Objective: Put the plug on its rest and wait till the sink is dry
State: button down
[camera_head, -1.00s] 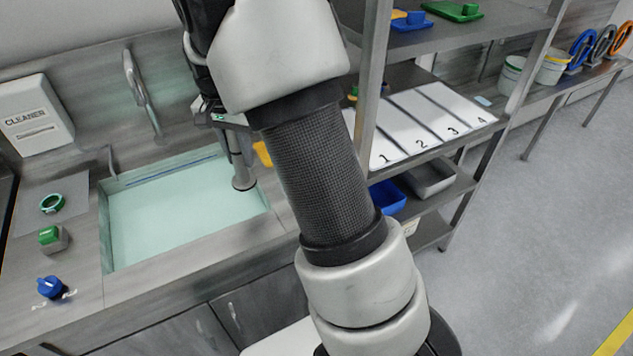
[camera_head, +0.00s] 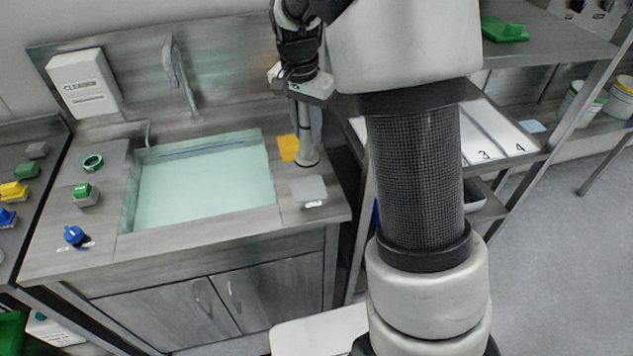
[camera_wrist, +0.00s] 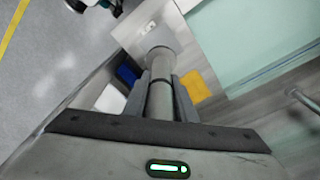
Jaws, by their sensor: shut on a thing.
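My gripper (camera_head: 303,100) is shut on the plug (camera_head: 306,148), a grey upright tube with a wide round lower end. The plug shows between the fingers in the wrist view (camera_wrist: 160,98). Its lower end is over the counter to the right of the sink; I cannot tell if it touches. The sink (camera_head: 128,205) holds pale green water (camera_head: 205,185). A light grey pad (camera_head: 308,188) with a small white label lies on the counter just in front of the plug; I cannot tell whether it is the rest.
A yellow cloth or sponge (camera_head: 289,148) lies beside the plug. A tap (camera_head: 180,75) stands behind the sink. A green ring (camera_head: 93,162), a green-topped block (camera_head: 86,194) and a blue knob (camera_head: 74,235) are left of it. A numbered shelf (camera_head: 510,150) stands at right.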

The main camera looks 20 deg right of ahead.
aim_at(308, 160)
notch_tip(308, 160, down, 10)
jog(key=shift+r+b, duration=0.15)
jog(key=shift+b, duration=0.3)
jog(key=c, duration=1.5)
grip_release()
jog(key=shift+f, duration=0.2)
jog(key=shift+o, duration=0.2)
